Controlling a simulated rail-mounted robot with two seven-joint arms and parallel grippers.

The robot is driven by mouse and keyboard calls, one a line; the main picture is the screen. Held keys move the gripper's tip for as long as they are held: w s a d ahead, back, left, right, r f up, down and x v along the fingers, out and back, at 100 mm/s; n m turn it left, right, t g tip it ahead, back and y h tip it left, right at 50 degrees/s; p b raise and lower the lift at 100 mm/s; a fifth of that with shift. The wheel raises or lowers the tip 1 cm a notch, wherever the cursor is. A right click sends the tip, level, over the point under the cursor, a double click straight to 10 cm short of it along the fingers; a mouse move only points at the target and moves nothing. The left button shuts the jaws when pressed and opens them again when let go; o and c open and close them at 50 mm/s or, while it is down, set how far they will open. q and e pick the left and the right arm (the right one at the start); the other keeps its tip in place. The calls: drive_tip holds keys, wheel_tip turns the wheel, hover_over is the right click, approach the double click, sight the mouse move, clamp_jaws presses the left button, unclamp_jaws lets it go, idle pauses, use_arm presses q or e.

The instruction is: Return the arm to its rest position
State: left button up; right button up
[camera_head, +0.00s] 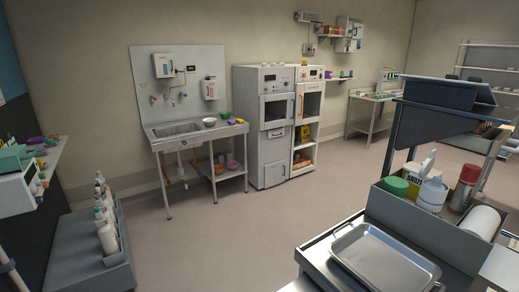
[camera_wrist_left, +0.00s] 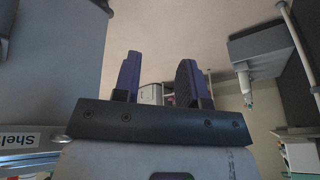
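My left gripper (camera_wrist_left: 160,62) shows in the left wrist view. Its two dark fingers stand apart with nothing between them. Behind the gap I see floor and, farther off, pale cabinets. Neither of my arms shows in the head view, and my right gripper is in neither view.
In the head view, a steel tray (camera_head: 385,262) lies on a cart at the lower right, beside a caddy (camera_head: 400,207) of containers. A grey bottle rack (camera_head: 90,262) stands at the lower left. A sink (camera_head: 185,130) and cabinets (camera_head: 265,160) line the wall. The middle floor (camera_head: 230,230) is clear.

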use_arm(q)
wheel_tip(320, 180, up, 33)
drive_tip(key=s+d+p, duration=0.1)
drive_tip(key=p, duration=3.3)
drive_tip(key=shift+s+d+r, duration=0.15)
drive_tip(key=shift+s+d, duration=0.05)
drive_tip(key=shift+s, duration=0.05)
